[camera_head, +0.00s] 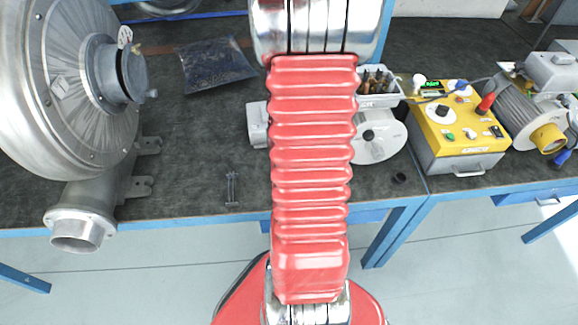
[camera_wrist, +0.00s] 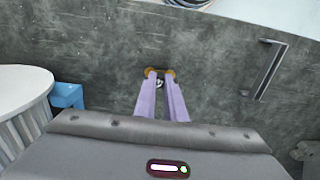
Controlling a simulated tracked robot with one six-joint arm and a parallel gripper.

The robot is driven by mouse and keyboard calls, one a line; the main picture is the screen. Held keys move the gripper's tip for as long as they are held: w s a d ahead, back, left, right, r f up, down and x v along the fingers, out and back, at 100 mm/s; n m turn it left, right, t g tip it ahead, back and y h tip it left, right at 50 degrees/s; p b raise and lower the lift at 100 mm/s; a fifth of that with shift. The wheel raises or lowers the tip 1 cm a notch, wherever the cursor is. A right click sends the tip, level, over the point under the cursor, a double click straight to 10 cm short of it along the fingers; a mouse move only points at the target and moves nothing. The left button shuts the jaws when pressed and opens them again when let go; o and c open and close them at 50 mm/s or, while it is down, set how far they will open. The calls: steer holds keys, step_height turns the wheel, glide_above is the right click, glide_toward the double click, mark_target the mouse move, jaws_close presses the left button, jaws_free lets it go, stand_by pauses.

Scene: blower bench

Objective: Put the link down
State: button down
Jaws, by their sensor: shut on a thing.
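My gripper (camera_wrist: 160,82) is in the wrist view, its two pale fingers close together over the dark bench top. A small brass-coloured piece, which I take for the link (camera_wrist: 151,73), shows at both sides of the fingertips, with a dark and pale spot between them. The fingers cover its middle. I cannot tell whether it touches the bench. In the head view my red arm hides the gripper and the link.
A grey bracket-like part (camera_wrist: 268,70) lies right of my gripper; a white round thing (camera_wrist: 22,95) stands left. The head view shows a blower (camera_head: 70,85), a bag (camera_head: 215,63), a parts tray (camera_head: 380,99), a yellow control box (camera_head: 460,130) and a motor (camera_head: 520,115).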

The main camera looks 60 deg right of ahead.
steer(key=shift+f, duration=0.3)
steer(key=c, duration=1.8)
jaws_free()
step_height(320, 180, up, 13)
steer(key=shift+f, duration=0.2)
